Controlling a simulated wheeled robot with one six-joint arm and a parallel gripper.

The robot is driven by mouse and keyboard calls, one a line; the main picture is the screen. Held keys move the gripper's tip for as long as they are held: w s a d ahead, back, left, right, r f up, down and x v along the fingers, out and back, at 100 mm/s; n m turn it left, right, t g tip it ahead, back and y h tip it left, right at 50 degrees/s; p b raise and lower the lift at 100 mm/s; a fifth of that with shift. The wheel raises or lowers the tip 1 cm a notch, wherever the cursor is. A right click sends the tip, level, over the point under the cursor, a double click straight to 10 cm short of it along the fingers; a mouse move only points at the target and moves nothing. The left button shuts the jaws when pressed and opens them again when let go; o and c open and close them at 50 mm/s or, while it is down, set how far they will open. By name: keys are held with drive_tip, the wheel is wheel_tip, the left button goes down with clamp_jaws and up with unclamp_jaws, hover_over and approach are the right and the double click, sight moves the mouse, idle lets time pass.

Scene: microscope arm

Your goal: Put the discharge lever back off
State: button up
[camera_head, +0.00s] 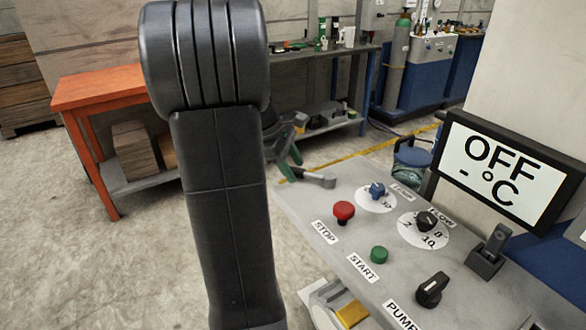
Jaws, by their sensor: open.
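A black lever (490,250) stands on a small dark base at the right of the grey control panel (300,205). It sticks up, tilted a little to the right. I see no label on it, so I cannot confirm that it is the discharge lever. My gripper (304,150) shows partly from behind my dark arm link, beyond the panel's far left corner. Its jaws are open, apart from the lever, and I see nothing between them.
The panel carries a red STOP button (343,211), a green START button (379,254), a blue knob (377,189), a black FLOW knob (427,220) and a black PUMP knob (432,289). A display (505,172) reading "OFF - °C" stands behind the lever. An orange table (98,88) is at left.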

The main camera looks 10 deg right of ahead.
drive_tip(key=shift+d+f, duration=0.15)
drive_tip(key=shift+f, duration=0.1)
clamp_jaws()
